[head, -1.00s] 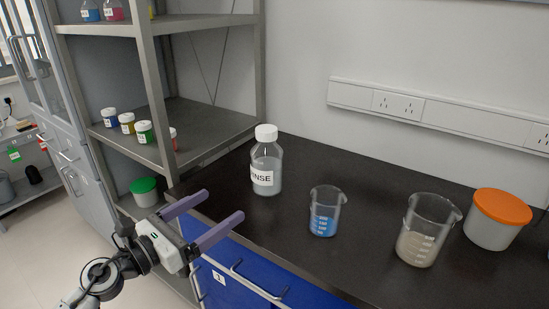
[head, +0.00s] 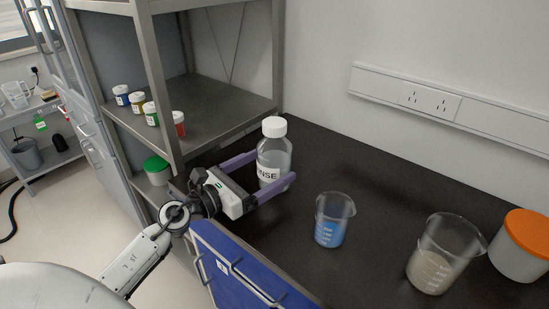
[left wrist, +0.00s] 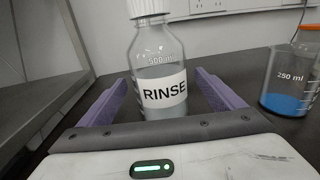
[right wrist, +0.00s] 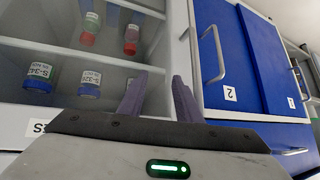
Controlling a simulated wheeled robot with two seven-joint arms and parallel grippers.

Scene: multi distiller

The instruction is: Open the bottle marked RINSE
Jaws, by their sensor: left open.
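The RINSE bottle (head: 273,158) is clear with a white screw cap (head: 274,127) and stands upright on the dark bench. In the left wrist view the bottle (left wrist: 158,62) shows its RINSE label, and the top of its cap is cut off. My left gripper (head: 272,168) is open, with its purple fingers on either side of the bottle. In the left wrist view a gap shows between the bottle and each finger. My right gripper (right wrist: 156,98) shows only in its own wrist view, fingers apart and nothing between them, facing shelves and blue cabinet doors.
A beaker with blue liquid (head: 333,220) stands right of the bottle. A beaker with greyish contents (head: 441,256) and an orange-lidded tub (head: 524,243) are further right. A metal shelf post (head: 160,95) rises left of the bottle. The bench behind the beakers is clear.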

